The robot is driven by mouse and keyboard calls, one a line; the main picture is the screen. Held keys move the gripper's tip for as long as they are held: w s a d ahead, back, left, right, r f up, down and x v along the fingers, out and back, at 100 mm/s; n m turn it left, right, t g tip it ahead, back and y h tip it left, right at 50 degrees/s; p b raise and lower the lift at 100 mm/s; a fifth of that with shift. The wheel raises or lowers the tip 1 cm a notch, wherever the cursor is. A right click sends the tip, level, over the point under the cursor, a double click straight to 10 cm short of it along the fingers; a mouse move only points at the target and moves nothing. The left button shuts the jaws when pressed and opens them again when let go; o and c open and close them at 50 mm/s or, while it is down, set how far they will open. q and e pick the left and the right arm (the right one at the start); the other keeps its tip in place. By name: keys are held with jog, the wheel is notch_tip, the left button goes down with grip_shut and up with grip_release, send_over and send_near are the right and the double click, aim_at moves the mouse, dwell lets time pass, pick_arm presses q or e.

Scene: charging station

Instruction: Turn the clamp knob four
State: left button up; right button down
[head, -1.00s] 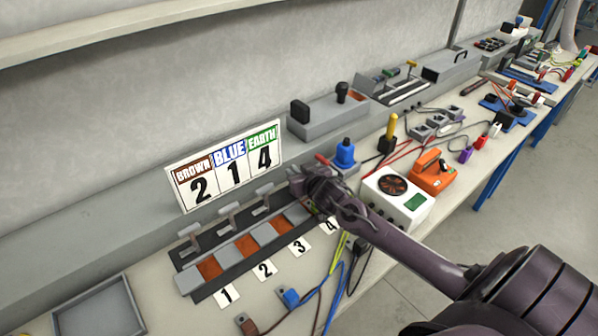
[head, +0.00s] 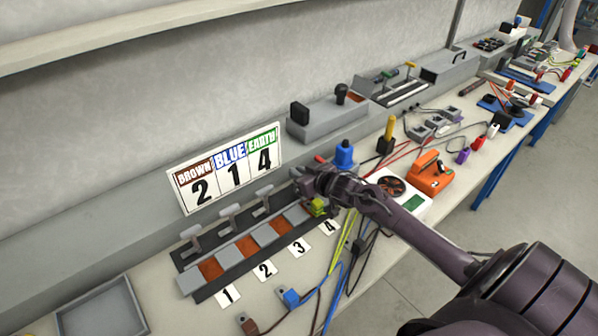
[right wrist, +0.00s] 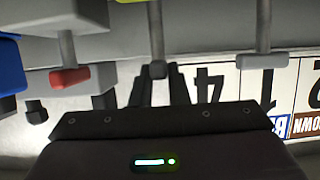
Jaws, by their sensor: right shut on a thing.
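The terminal block (head: 205,297) has a row of T-shaped clamp knobs along its back. The first (head: 189,233), second (head: 229,212) and third (head: 264,192) knobs show clear in the head view. My right gripper (head: 304,178) is at the fourth position and covers most of that knob. In the right wrist view, knob four (right wrist: 158,68) stands at the dark fingers, which are shut on it. Knob three (right wrist: 262,61) is apart to the right there. A yellow-green plug (head: 318,207) sits at position four, just below the gripper. My left gripper is not in view.
A sign (head: 225,172) reads brown 2, blue 1, earth 4. Blue (head: 290,297) and brown (head: 248,326) plugs lie in front of the block. An empty tray (head: 100,308) is front left.

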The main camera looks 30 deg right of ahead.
jog(key=c, duration=1.4)
grip_release()
jog(key=shift+s, duration=0.1)
jog(key=shift+v, duration=3.8)
